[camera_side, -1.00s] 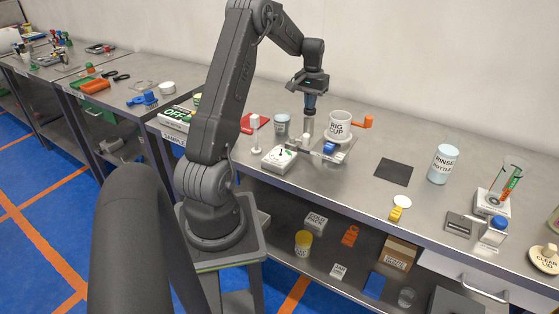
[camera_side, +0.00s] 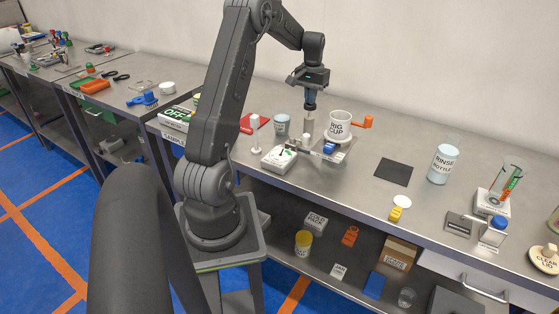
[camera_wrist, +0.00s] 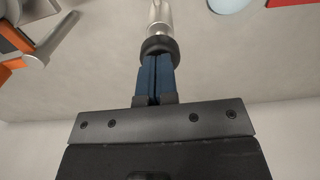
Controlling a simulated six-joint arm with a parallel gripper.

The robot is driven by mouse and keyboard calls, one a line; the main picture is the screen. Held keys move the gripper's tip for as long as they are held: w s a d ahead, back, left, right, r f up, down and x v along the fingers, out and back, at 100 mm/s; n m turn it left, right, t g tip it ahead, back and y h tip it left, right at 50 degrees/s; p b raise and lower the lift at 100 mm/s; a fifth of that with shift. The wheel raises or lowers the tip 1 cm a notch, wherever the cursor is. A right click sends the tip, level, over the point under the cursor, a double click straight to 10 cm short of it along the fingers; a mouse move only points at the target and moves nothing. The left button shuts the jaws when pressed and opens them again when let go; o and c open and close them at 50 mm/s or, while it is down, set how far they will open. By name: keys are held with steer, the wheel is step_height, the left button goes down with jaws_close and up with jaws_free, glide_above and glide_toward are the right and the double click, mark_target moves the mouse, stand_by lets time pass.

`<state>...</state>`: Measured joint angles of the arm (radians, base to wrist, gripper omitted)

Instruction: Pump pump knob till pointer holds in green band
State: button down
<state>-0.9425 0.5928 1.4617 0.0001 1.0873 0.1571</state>
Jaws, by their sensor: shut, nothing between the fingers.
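My gripper (camera_side: 310,102) is shut with nothing between its fingers, above the pump in the side view. In the wrist view its blue fingers (camera_wrist: 157,68) point at the dark round pump knob (camera_wrist: 160,46), with tips touching or very near its top. The silver pump barrel (camera_wrist: 160,14) runs on beyond the knob; the upright barrel (camera_side: 308,122) also shows in the side view. The white gauge box (camera_side: 279,159), left of the pump, has a dial with a dark pointer and some green. I cannot tell whether the pointer lies in the green band.
The rig cup (camera_side: 338,128) with an orange handle stands right of the pump. A blue knob (camera_side: 329,148) sits in front of it. A clear cup (camera_side: 282,124) and a white post (camera_side: 256,145) stand to the left.

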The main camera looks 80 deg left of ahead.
steer(key=shift+f, duration=1.35)
steer(key=shift+r, duration=1.3)
stand_by(0.5)
steer(key=shift+r, duration=3.55)
